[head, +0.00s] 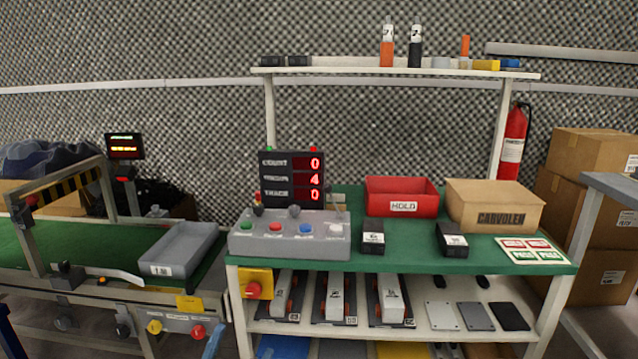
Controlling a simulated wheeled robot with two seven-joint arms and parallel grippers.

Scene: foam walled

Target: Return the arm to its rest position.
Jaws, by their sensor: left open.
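Most of my left arm cannot be made out. My right gripper is out of the picture.
A green-topped bench (400,258) holds a grey button box (290,238), a red HOLD bin (402,198), a cardboard box (494,206) and two black blocks. Cartons (590,160) stand at the right.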

